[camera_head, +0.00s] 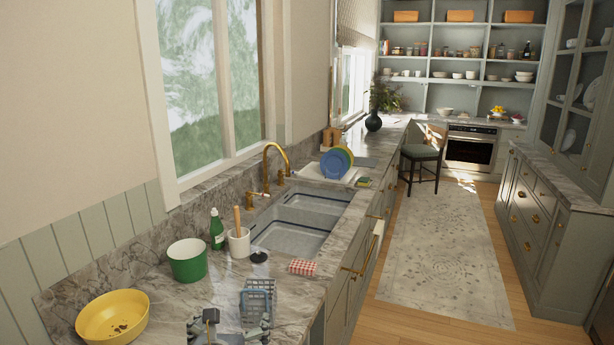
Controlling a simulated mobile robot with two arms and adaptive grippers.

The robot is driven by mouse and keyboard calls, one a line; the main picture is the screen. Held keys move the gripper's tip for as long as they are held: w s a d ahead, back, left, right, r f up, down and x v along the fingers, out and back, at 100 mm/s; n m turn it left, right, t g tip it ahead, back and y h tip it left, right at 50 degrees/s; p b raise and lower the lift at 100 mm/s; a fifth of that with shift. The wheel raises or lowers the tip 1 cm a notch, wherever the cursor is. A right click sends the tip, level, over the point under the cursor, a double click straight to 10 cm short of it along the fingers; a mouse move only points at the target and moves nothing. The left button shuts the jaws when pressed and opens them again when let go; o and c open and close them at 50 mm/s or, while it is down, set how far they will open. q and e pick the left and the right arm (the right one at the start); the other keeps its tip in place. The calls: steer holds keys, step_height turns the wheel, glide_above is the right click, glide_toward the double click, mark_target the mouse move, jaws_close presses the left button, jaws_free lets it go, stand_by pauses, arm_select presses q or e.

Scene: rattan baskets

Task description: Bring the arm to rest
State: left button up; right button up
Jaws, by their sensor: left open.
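My left gripper (229,329) shows at the bottom edge of the head view, low in the picture over the near end of the marble counter (190,290). Its jaws are open and I see nothing between them. The rest of its arm is cut off by the picture edge. A small grey open-weave basket (258,296) is just beyond the gripper, on the counter; I cannot tell whether they touch. My right gripper is not in view.
A yellow bowl (112,318) is to the gripper's left, with a green-and-white pot (188,261) behind. The rug (445,250) is clear.

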arm_select(q)
steer(key=s+a+f+n+g, duration=0.25)
steer(key=s+f+n, duration=0.35)
steer(key=s+n, duration=0.5)
steer(key=s+a+f+n+g, duration=0.1)
steer(key=s+f+n+g, duration=0.35)
steer(key=s+n, duration=0.65)
steer(key=s+a+f+n+g, duration=0.25)
steer(key=s+f+n, duration=0.35)
steer(key=s+n, duration=0.55)
steer(key=s+f+g+b, duration=0.25)
steer(key=f+b, duration=0.45)
steer(key=f, duration=2.7)
steer(key=s+a+f+b, duration=0.2)
steer(key=s+f+b, duration=0.3)
steer(key=s+f, duration=1.2)
step_height(320, 180, down, 4)
steer(key=shift+f+g, duration=0.1)
steer(key=shift+g, duration=0.2)
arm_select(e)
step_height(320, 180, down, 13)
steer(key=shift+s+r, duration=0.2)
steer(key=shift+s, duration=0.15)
